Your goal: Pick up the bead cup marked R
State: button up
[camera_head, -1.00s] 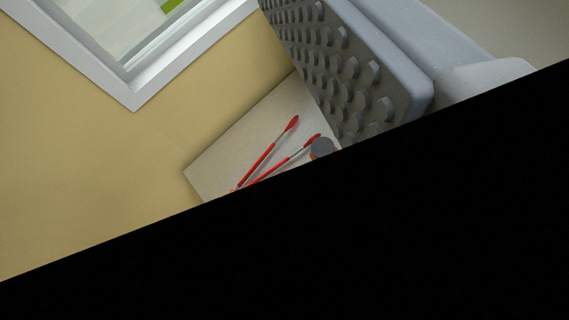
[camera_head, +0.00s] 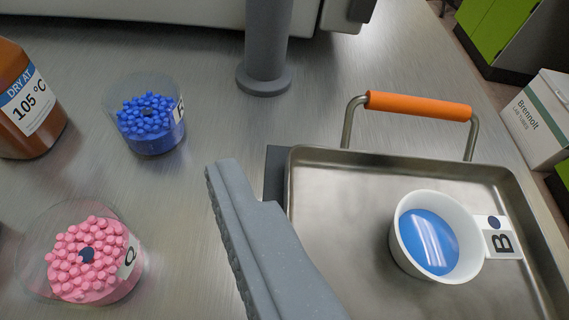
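Two clear bead cups stand on the steel bench at left. The far one holds blue beads (camera_head: 150,122). Its label (camera_head: 179,110) is turned partly away; the letter could be R or F, and I cannot tell which. The near one holds pink beads (camera_head: 92,262), with a label (camera_head: 129,259) whose letter looks like Q or O. One grey finger of my gripper (camera_head: 250,225) shows, to the right of both cups and apart from them. Its ridged pad faces left and is bare. The other finger is out of view.
A steel tray (camera_head: 335,165) with an orange handle (camera_head: 418,105) is at right, holding a white cup of blue liquid (camera_head: 398,235) labelled B (camera_head: 503,243). A brown bottle (camera_head: 40,135) stands far left. A grey post (camera_head: 265,60) rises behind. A white box (camera_head: 545,110) is far right.

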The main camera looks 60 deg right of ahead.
jog(key=f, duration=0.1)
jog(key=b, duration=0.1)
send_near(145, 88)
jog(key=x, duration=0.5)
jog(key=shift+w, duration=0.1)
jog(key=c, duration=1.1)
